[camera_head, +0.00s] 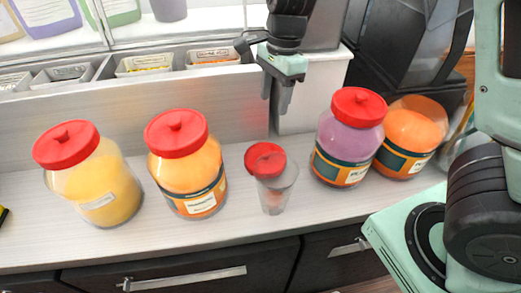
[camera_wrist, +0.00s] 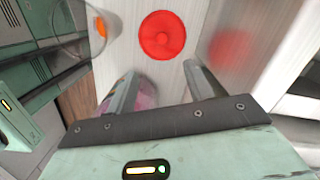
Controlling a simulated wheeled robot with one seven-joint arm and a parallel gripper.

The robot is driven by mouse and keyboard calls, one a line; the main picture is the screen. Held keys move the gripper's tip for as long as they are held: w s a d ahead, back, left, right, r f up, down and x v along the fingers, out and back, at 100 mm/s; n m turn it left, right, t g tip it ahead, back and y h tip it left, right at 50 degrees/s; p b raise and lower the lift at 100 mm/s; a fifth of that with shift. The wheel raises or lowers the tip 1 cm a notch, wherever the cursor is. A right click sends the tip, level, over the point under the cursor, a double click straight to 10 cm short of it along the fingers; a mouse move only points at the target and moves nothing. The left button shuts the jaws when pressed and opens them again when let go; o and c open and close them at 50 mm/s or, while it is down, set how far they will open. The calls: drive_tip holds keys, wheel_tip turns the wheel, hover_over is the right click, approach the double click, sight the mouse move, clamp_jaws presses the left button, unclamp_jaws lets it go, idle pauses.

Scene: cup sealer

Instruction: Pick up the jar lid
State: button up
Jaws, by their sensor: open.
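The loose red jar lid (camera_head: 265,158) has a central knob and sits behind and slightly left of a clear cup (camera_head: 276,195), overlapping it in the head view. In the wrist view the lid (camera_wrist: 162,35) appears flat on the pale counter, beyond my fingertips and roughly centred between them. My gripper (camera_head: 276,98) is open and empty, above and behind the lid, fingers pointing down. An orange jar (camera_head: 412,125) at the right has no red lid. Whether the lid touches the cup, I cannot tell.
A purple jar with a red lid (camera_head: 348,140) stands right of the cup; it partly shows behind a finger in the wrist view (camera_wrist: 140,92). An orange jar (camera_head: 188,172) and a yellow jar (camera_head: 95,188) stand left. The wall (camera_head: 180,105) rises behind the counter.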

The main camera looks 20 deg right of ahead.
drive_tip(key=p, duration=0.1)
hover_over(265, 153)
drive_tip(key=f, duration=1.1)
drive_tip(key=shift+s+d+f, duration=0.15)
drive_tip(key=shift+d+f, duration=0.05)
drive_tip(key=shift+d, duration=0.2)
drive_tip(key=shift+w+a+f+p, duration=0.15)
drive_tip(key=shift+f+p, duration=0.25)
drive_tip(key=shift+f, duration=1.05)
drive_tip(key=shift+w+a+f+p, duration=0.1)
drive_tip(key=shift+f+p, duration=0.25)
drive_tip(key=shift+f, duration=1.05)
drive_tip(key=c, duration=1.1)
